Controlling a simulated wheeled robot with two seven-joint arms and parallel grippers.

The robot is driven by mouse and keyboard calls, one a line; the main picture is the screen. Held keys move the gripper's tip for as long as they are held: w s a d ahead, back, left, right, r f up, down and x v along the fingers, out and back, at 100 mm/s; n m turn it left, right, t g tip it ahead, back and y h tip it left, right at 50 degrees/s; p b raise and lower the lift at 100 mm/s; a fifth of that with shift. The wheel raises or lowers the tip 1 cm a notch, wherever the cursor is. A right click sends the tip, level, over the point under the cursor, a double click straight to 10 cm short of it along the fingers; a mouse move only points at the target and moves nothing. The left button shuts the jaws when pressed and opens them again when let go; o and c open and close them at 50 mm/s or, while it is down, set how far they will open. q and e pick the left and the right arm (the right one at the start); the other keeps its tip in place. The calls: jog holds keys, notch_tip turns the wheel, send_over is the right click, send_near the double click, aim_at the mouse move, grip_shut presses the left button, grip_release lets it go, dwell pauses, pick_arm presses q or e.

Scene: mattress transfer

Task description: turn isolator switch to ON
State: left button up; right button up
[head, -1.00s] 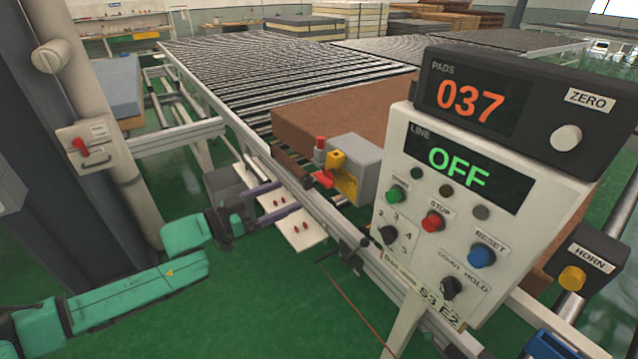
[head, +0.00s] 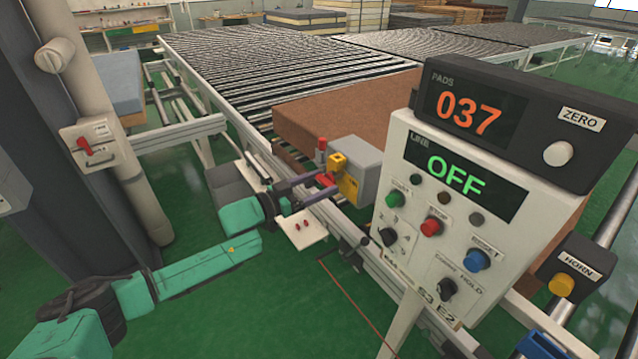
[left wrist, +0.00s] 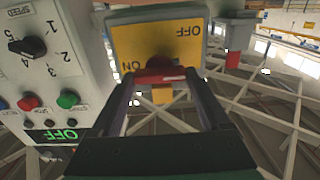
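The isolator switch is a grey box (head: 366,160) with a yellow front plate (head: 348,188) and a red handle (head: 326,179). In the left wrist view the yellow plate (left wrist: 145,42) shows upside-down OFF and ON lettering. The red handle (left wrist: 160,77) lies crosswise there, between my fingertips. A small yellow block shows just below it. My left gripper (head: 318,181) is at the front of the switch. Its fingers (left wrist: 158,84) are spread apart, one at each side of the handle. I cannot tell whether they touch it. My right gripper is not in view.
A control panel (head: 410,238) beside the switch reads LINE OFF, with a PADS counter (head: 500,72) above. A second red-handled switch (head: 88,146) is on the left column. A brown mattress (head: 300,118) lies on the roller conveyor (head: 225,62). A white shelf (head: 302,238) sits below my gripper.

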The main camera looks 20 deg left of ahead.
pick_arm(q)
jog(key=c, duration=0.4)
jog(key=shift+o, duration=0.2)
jog(key=shift+f, duration=0.1)
jog(key=m+b, duration=0.2)
jog(key=m, duration=0.1)
jog(key=shift+f+m, duration=0.1)
jog(key=shift+m, duration=0.2)
jog(key=m+b, duration=0.2)
jog(key=m, duration=0.2)
jog(key=shift+d+m, duration=0.1)
jog(key=shift+m, duration=0.2)
jog(key=shift+s+m+b, duration=0.1)
jog(key=shift+m+b, duration=2.75)
jog(key=shift+m, duration=2.05)
